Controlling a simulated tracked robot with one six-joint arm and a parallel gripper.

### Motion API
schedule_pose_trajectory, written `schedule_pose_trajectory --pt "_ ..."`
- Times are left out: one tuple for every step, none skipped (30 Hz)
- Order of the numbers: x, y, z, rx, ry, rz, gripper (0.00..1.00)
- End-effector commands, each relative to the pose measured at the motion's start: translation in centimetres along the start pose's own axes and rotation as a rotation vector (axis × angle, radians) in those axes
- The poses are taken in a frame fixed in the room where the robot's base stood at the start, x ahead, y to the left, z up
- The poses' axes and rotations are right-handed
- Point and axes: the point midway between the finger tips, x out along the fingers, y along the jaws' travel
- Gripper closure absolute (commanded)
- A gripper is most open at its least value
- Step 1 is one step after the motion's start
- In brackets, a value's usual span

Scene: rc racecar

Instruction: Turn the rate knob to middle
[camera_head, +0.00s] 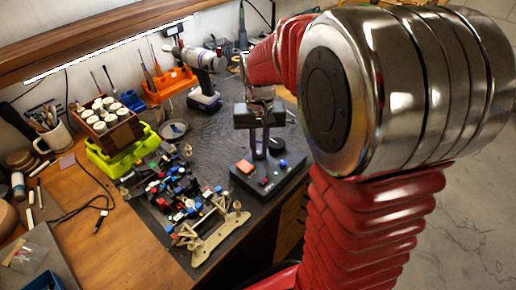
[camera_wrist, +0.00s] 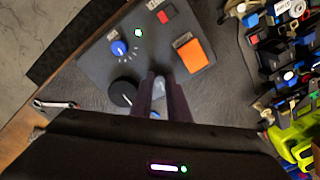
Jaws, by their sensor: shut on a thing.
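The dark control box (camera_head: 262,190) stands on the black mat and also fills the upper middle of the wrist view (camera_wrist: 95,62). On it are a blue knob with white tick marks (camera_wrist: 119,48), a larger black knob (camera_wrist: 124,92), an orange square button (camera_wrist: 190,55), a small red switch (camera_wrist: 165,17) and a lit indicator (camera_wrist: 138,32). I cannot read which knob is labelled rate. My gripper (camera_wrist: 162,80) points down at the box, between the black knob and the orange button. Its fingers are closed on a narrow grey part (camera_wrist: 160,90), mostly hidden between them. The blue knob is apart from the fingers.
A yellow-green tray (camera_head: 112,163), an orange bin (camera_head: 172,84) and a cordless drill (camera_head: 204,80) stand behind. The mat behind the box is mostly clear.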

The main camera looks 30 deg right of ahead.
Motion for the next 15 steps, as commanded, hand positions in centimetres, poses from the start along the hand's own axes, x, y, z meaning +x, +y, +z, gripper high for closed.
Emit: schedule_pose_trajectory --pt "-0.07 -0.01 -0.04 0.013 0.002 0.000 1.00" --pt "-0.07 -0.01 -0.04 0.019 0.002 0.000 1.00" --pt "-0.07 -0.02 -0.04 0.026 0.002 0.000 1.00" --pt "-0.07 -0.02 -0.04 0.031 0.002 0.000 1.00" --pt "-0.07 -0.03 -0.04 0.034 0.002 0.000 1.00" --pt "-0.07 -0.03 -0.04 0.037 0.002 0.000 1.00" --pt "-0.07 -0.03 -0.04 0.038 0.002 0.000 1.00" --pt "-0.07 -0.04 -0.04 0.039 0.002 0.000 1.00" --pt "-0.07 -0.04 -0.04 0.039 0.002 0.000 1.00" --pt "-0.07 -0.05 -0.04 0.039 0.002 0.000 1.00" --pt "-0.07 -0.05 -0.04 0.039 0.002 0.000 1.00" --pt "-0.07 -0.05 -0.04 0.039 0.002 0.000 1.00" --pt "-0.07 -0.06 -0.04 0.039 0.002 0.000 1.00" --pt "-0.07 -0.06 -0.04 0.038 0.002 0.000 1.00" --pt "-0.07 -0.06 -0.04 0.038 0.002 0.000 1.00"
